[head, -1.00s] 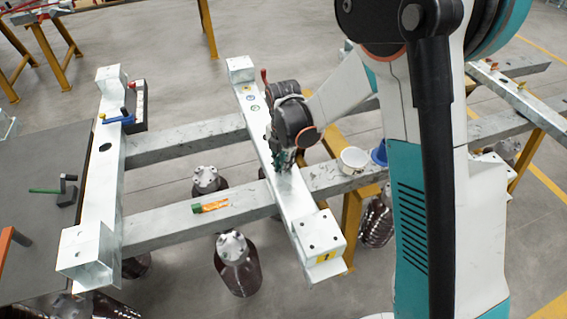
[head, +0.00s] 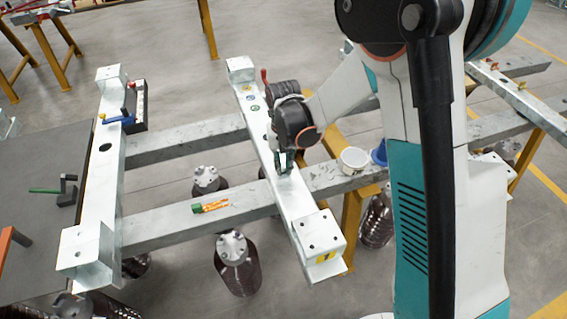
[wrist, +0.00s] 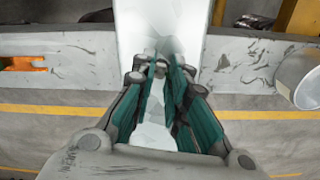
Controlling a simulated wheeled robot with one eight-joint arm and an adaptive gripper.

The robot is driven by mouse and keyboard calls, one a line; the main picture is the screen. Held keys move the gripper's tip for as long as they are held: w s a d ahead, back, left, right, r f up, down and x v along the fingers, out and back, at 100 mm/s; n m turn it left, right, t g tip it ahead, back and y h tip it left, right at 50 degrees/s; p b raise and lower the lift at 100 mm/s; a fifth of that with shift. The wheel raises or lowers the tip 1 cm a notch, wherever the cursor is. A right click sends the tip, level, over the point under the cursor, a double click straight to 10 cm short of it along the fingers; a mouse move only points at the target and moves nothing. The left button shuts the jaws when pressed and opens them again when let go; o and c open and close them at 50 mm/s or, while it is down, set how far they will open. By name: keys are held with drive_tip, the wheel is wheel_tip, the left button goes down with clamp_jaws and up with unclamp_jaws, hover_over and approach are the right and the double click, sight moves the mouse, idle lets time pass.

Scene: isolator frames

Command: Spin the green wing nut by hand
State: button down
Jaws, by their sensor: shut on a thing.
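My gripper (head: 284,167) points down onto the top of the middle galvanised beam (head: 268,140) in the head view. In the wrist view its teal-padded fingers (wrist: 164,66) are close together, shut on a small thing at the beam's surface. This fits the green wing nut, but the fingers cover most of it and its green colour cannot be made out from the pads.
A white cup (head: 354,160) and a blue cup (head: 379,153) stand on the grey cross beam right of my gripper. An orange and green tool (head: 210,207) lies on that beam to the left. A red-handled part (head: 265,78) stands near the beam's far end.

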sight(284, 167)
idle(0.4)
drive_tip(key=c, duration=0.9)
unclamp_jaws()
drive_tip(key=shift+c, duration=0.2)
wheel_tip(284, 167, up, 12)
